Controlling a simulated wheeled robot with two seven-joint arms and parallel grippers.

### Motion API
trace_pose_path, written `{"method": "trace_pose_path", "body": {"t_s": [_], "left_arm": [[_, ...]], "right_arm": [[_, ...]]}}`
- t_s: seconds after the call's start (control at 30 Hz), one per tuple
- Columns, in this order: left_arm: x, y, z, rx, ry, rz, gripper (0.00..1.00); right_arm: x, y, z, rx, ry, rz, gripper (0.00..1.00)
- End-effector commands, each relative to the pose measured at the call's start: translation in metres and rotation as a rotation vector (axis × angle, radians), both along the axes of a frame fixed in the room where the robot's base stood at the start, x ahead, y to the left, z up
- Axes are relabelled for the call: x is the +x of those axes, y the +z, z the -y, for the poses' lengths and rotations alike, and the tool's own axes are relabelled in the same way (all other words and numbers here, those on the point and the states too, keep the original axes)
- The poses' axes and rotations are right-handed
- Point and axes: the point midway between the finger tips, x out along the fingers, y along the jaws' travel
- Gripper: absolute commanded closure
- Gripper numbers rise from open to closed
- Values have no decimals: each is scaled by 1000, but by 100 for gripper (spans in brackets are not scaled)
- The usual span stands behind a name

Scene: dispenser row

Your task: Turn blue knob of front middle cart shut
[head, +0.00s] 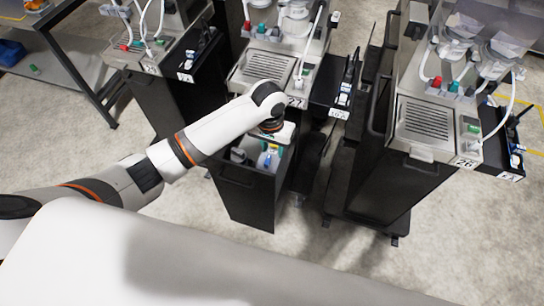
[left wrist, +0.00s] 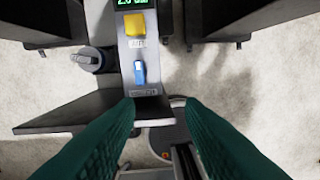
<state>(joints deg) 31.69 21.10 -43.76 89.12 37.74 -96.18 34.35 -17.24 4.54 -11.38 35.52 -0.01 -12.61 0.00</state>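In the left wrist view a small blue knob (left wrist: 139,72) sits on a narrow grey panel, its handle pointing roughly along the panel. Above it are a yellow button (left wrist: 137,22) and a display with green digits (left wrist: 130,3). My left gripper (left wrist: 160,105) has two teal fingers spread apart with nothing between them; the knob lies beyond the tips, left of their middle. In the head view my left wrist (head: 268,105) is over the front of the middle cart (head: 262,68). The fingers are hidden there, and I cannot make out the knob. My right gripper is not seen.
More carts stand at the left (head: 150,50) and right (head: 425,120). The floor in front is clear.

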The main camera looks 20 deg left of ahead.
Motion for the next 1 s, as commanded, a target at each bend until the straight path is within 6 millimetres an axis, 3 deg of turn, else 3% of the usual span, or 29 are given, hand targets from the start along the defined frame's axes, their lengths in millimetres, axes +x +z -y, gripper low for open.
{"method": "trace_pose_path", "body": {"t_s": [0.13,0.33,0.8,1.0], "left_arm": [[22,9,-17,44,61,-18,65],[25,-1,-20,52,76,-27,65],[24,-89,-20,52,75,-25,65],[24,-106,-20,50,73,-24,65]], "right_arm": [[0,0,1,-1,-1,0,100],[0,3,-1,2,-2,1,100],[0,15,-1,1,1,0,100],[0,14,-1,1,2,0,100]]}}
